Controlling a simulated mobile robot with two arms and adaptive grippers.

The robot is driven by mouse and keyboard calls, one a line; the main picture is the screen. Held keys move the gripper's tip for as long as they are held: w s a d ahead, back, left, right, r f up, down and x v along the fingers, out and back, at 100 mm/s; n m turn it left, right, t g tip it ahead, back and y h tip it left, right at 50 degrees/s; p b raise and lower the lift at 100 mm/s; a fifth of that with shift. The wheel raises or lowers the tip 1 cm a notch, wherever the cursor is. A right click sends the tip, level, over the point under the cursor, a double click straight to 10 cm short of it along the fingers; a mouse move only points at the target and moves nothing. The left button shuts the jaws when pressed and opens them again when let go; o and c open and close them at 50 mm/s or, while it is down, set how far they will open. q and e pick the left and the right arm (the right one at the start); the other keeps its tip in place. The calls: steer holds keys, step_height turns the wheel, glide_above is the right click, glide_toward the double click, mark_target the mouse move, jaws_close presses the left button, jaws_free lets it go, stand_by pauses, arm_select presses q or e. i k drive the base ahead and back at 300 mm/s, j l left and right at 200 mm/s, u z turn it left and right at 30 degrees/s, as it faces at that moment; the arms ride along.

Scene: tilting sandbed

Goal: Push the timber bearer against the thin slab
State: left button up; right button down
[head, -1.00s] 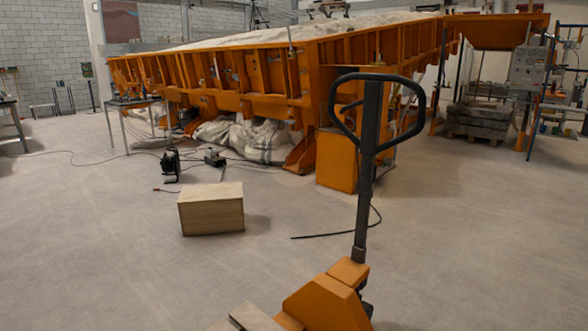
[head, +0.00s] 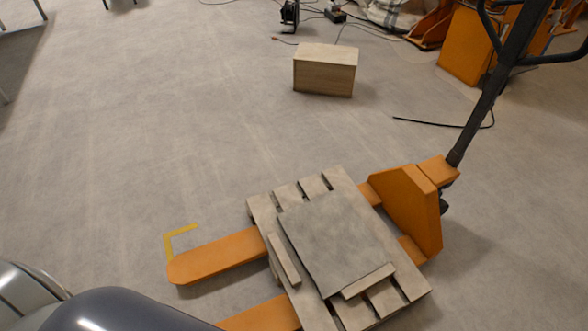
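A thin grey slab (head: 335,238) lies flat on a wooden pallet (head: 341,179). A short timber bearer (head: 284,259) lies on the pallet along the slab's left side, with what looks like a narrow gap between them. Another short timber piece (head: 368,281) lies along the slab's lower right edge and seems to touch it. I cannot tell from the picture which piece the task means. Neither of my grippers is in view. Parts of my own body show at the lower left, away from the pallet.
The pallet rests on an orange pallet truck (head: 405,200), its handle rising at the right. A yellow corner mark (head: 178,238) is on the floor by a fork tip. A wooden box (head: 325,70) and a black cable (head: 430,123) lie beyond. The floor at left is clear.

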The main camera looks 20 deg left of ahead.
mark_target(292, 274)
steer(key=u, duration=0.75)
